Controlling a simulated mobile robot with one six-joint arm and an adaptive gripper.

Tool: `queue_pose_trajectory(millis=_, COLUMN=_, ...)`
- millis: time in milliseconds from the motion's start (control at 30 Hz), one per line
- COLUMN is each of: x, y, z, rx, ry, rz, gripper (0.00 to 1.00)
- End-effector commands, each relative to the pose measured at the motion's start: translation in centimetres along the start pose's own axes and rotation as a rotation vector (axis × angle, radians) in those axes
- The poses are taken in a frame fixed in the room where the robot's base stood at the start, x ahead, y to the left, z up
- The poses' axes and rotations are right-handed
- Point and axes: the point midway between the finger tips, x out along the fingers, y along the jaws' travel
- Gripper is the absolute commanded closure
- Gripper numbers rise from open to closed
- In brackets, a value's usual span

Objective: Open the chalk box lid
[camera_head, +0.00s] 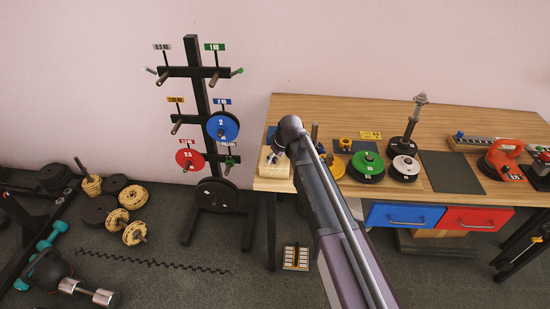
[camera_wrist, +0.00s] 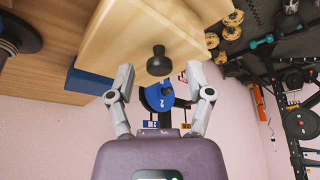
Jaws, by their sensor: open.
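The chalk box is a pale wooden box (camera_head: 276,170) at the left front corner of the wooden table in the head view. In the wrist view the pale wooden box (camera_wrist: 128,32) fills the upper middle, with a round black knob (camera_wrist: 158,66) on it. My gripper (camera_wrist: 160,72) is open, one finger to each side of the knob in the picture. I see no clear contact with it, and the depth between them is hard to judge. In the head view my arm covers part of the box's surroundings, and the fingers are mostly hidden.
The table (camera_head: 300,105) carries a green plate (camera_head: 366,162), a white plate (camera_head: 405,167) and a red tool (camera_head: 503,158) right of my arm. A plate rack (camera_head: 197,90) stands left of it, holding a blue plate (camera_head: 222,126). Weights lie on the floor at left.

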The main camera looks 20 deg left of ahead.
Motion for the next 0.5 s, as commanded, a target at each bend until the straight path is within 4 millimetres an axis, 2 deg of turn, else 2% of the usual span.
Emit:
queue_pose_trajectory(millis=100, x=-0.02, y=0.00, z=-0.01, rx=0.000, ry=0.000, rz=0.000, gripper=0.33)
queue_pose_trajectory(millis=133, x=-0.02, y=0.00, z=0.00, rx=0.000, ry=0.000, rz=0.000, gripper=0.36)
queue_pose_trajectory(millis=300, x=-0.02, y=0.00, z=0.00, rx=0.000, ry=0.000, rz=0.000, gripper=0.86)
queue_pose_trajectory(millis=333, x=-0.02, y=0.00, z=0.00, rx=0.000, ry=0.000, rz=0.000, gripper=0.95)
queue_pose_trajectory(millis=367, x=-0.02, y=0.00, z=0.00, rx=0.000, ry=0.000, rz=0.000, gripper=1.00)
queue_pose_trajectory(millis=500, x=-0.01, y=-0.01, z=0.01, rx=0.000, ry=0.000, rz=-0.001, gripper=1.00)
